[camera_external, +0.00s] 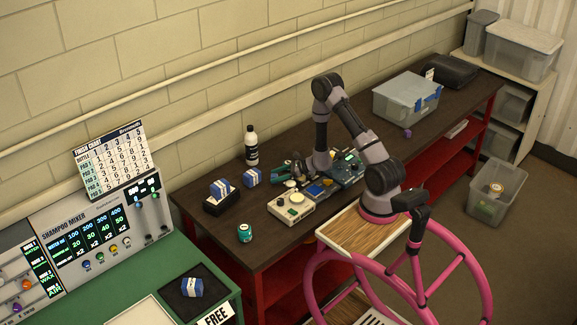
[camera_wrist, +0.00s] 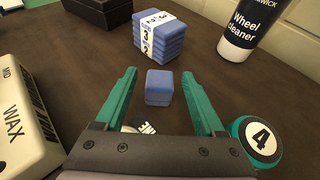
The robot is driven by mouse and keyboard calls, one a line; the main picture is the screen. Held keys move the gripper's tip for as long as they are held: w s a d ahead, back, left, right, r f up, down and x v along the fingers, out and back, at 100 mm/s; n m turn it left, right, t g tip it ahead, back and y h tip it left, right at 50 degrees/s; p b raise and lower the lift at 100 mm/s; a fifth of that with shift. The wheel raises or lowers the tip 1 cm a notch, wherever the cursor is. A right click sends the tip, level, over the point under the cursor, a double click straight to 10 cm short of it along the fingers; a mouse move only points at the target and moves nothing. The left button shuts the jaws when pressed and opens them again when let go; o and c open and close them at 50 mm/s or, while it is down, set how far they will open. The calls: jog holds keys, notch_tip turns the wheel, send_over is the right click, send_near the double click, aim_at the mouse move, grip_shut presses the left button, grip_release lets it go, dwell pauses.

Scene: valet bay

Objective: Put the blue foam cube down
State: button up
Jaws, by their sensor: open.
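The blue foam cube (camera_wrist: 158,88) is in the wrist view, between and slightly beyond my finger pads. It appears to rest on the dark bench top (camera_wrist: 205,75). My gripper (camera_wrist: 159,73) is open, its two green fingers on either side of the cube with a visible gap on each side. In the external view, my gripper (camera_external: 283,169) is low over the bench, left of my forearm. I cannot pick out the cube there.
A banded blue stack (camera_wrist: 160,38) stands just beyond the cube, with a wheel cleaner bottle (camera_wrist: 248,25) at right.

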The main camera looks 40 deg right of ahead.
jog(key=v, duration=1.2)
jog(key=s+a+r+n+g+y, duration=0.1)
jog(key=s+a+r+n+g, duration=0.4)
jog(key=r, duration=0.4)
jog(key=s+a+r+n+g+y, duration=0.15)
jog(key=s+a+r+n, duration=0.25)
jog(key=r+n, duration=0.5)
jog(key=s+d+r+n+h, duration=0.2)
jog(key=s+r+n+h, duration=0.3)
jog(key=s+r, duration=0.1)
jog(key=shift+s+d+r+h, duration=0.3)
jog(key=shift+s+r+h, duration=0.05)
jog(key=shift+r, duration=0.5)
jog(key=shift+o, duration=0.5)
jog(key=s+d+r+n+t+h, duration=0.3)
jog(key=d+r+n+t+h, duration=0.1)
jog(key=r, duration=0.4)
jog(key=shift+s+d, duration=0.4)
jog(key=shift+d, duration=0.35)
jog(key=shift+r, duration=0.15)
